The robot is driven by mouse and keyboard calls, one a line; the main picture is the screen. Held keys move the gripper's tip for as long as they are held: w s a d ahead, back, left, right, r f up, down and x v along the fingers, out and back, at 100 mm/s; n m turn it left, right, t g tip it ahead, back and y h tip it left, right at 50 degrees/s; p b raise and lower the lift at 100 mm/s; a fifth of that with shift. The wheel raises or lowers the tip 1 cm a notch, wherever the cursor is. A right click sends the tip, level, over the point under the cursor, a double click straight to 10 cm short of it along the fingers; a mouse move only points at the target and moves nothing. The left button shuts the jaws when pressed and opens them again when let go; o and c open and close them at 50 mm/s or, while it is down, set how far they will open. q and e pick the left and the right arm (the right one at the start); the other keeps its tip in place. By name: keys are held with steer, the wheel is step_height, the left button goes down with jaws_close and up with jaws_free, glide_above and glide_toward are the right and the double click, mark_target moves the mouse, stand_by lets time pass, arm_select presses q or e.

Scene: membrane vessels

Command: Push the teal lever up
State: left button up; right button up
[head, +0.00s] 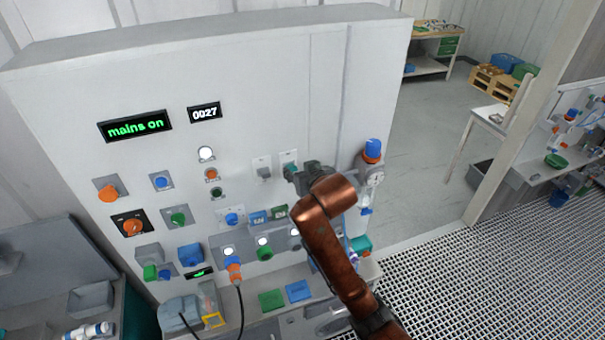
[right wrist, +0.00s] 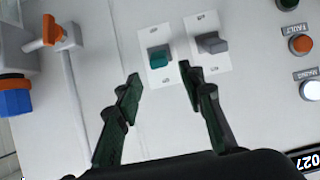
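The teal lever (right wrist: 160,58) sits on a white plate on the panel, in the upper middle of the right wrist view. In the head view its plate (head: 288,157) shows, but my right gripper mostly hides the lever. My right gripper (right wrist: 160,77) is open and empty. Its dark green fingers point at the panel, one fingertip on each side of the teal lever's plate as seen from the wrist. I cannot tell whether they touch anything. In the head view, my right gripper (head: 292,172) is at the panel's right part. My left gripper is not in view.
A grey lever (right wrist: 212,43) on a similar plate is right beside the teal one; it also shows in the head view (head: 264,172). Buttons, knobs and lamps fill the panel's left. A blue-capped orange fitting (head: 372,150) is at the panel's right edge.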

steer(key=v, duration=0.5)
steer(key=shift+s+r, duration=0.1)
